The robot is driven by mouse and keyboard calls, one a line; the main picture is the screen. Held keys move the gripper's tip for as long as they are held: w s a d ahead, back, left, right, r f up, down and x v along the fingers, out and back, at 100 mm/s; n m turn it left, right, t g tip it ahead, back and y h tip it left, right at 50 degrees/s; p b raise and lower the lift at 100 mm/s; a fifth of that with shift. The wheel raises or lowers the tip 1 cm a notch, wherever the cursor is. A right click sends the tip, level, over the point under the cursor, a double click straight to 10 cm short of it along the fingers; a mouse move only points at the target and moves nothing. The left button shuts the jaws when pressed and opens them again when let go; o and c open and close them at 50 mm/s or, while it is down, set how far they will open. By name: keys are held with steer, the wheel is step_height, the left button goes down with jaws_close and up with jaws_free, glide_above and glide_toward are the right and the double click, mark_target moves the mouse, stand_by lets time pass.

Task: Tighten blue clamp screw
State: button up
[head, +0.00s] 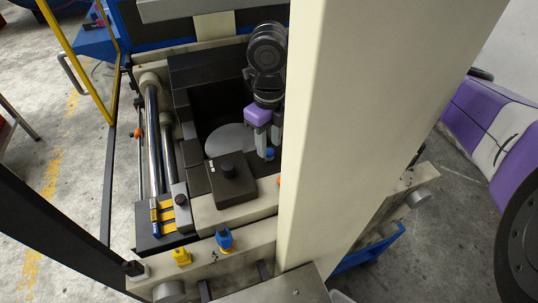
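A small blue knob (269,154), which may be the blue clamp screw, stands at the edge of the round grey plate inside the press. My gripper (269,149), with a purple body and grey fingers, points down at this knob. The fingertips are beside or just above it. I cannot tell whether they touch it or grip it. A larger blue clamp piece (224,239) sits on the front beam of the press, clear of my gripper. The beige column hides the area right of the gripper.
A dark block with a black knob (228,171) stands left of and in front of the gripper. A yellow clamp piece (181,256) sits on the front beam. Steel rods (153,140) run along the left. The tall beige column (375,110) stands close on the right.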

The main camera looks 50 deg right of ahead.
steer(key=shift+f+b, duration=0.9)
steer(key=shift+f, duration=0.3)
